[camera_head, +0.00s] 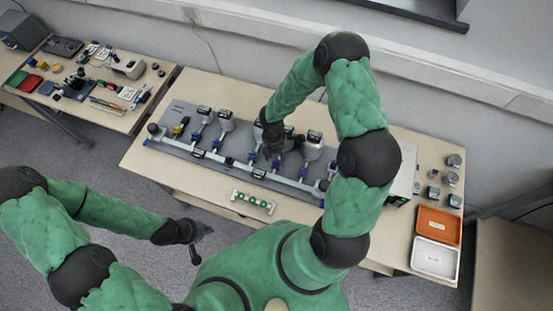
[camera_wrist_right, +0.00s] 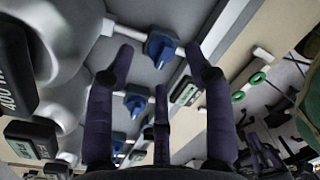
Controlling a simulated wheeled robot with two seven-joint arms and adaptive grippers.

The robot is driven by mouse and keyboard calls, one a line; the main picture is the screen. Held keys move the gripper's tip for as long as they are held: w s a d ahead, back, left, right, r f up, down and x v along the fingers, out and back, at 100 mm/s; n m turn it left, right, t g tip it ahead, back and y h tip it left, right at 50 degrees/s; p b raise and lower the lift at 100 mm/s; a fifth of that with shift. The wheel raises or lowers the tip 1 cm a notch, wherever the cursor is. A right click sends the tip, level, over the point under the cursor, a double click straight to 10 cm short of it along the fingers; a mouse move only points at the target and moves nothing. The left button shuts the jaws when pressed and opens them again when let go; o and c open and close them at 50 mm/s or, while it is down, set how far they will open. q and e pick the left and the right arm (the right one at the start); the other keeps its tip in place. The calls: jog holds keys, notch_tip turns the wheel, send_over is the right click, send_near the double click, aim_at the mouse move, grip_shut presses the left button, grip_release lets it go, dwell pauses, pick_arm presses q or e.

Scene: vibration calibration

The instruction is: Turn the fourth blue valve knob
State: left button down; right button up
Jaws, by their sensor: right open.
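A grey valve panel (camera_head: 175,112) lies on the table, with a white pipe and several blue valve knobs along it. My right gripper (camera_head: 274,147) is over the panel's middle, and its arm and hand hide part of the row. In the right wrist view my right gripper (camera_wrist_right: 160,58) is open and empty. A blue knob (camera_wrist_right: 160,46) shows between its fingertips; I cannot tell whether they touch. Two more blue knobs, one (camera_wrist_right: 136,100) and another (camera_wrist_right: 117,146), line up farther down. My left gripper (camera_head: 200,231) hangs clear of the table at lower left; its fingers are too small to read.
White gauges with dark labels, such as one gauge (camera_head: 224,121), stand behind the pipe. A small strip with green rings (camera_head: 253,201) lies in front of the panel. An orange tray (camera_head: 438,226) and a white tray (camera_head: 434,260) are at the right. Another cluttered table (camera_head: 118,118) is at far left.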

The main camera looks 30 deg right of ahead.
aim_at(277, 162)
jog(key=shift+s+f, duration=0.2)
jog(key=shift+f, duration=1.15)
grip_shut()
